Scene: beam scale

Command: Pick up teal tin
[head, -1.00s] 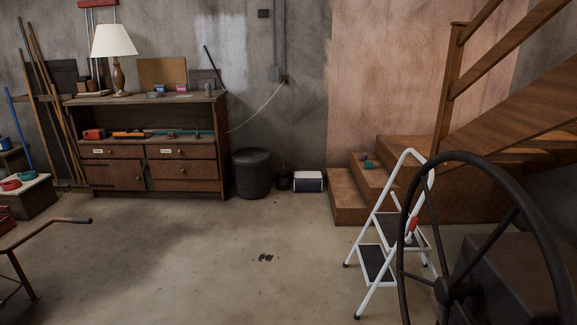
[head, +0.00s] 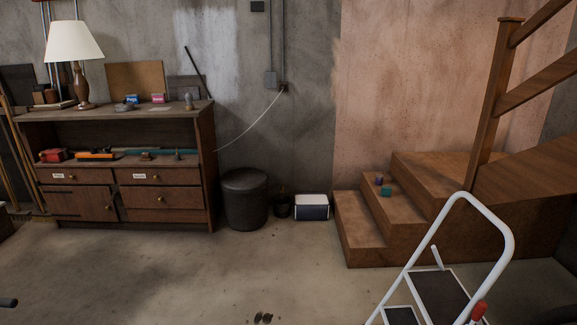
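A small teal tin (head: 386,191) sits on a step of the wooden stairs (head: 417,200) at the right of the head view. A small purple item (head: 378,180) stands just behind it and to its left. The tin is small in the picture and its details cannot be told. Neither of my grippers is in view.
A white step ladder (head: 487,208) stands in front of the stairs at the lower right. A dark stool (head: 245,199), a plant pot (head: 282,206) and a cooler box (head: 312,207) line the wall beside a wooden cabinet (head: 60,228). The middle floor is open.

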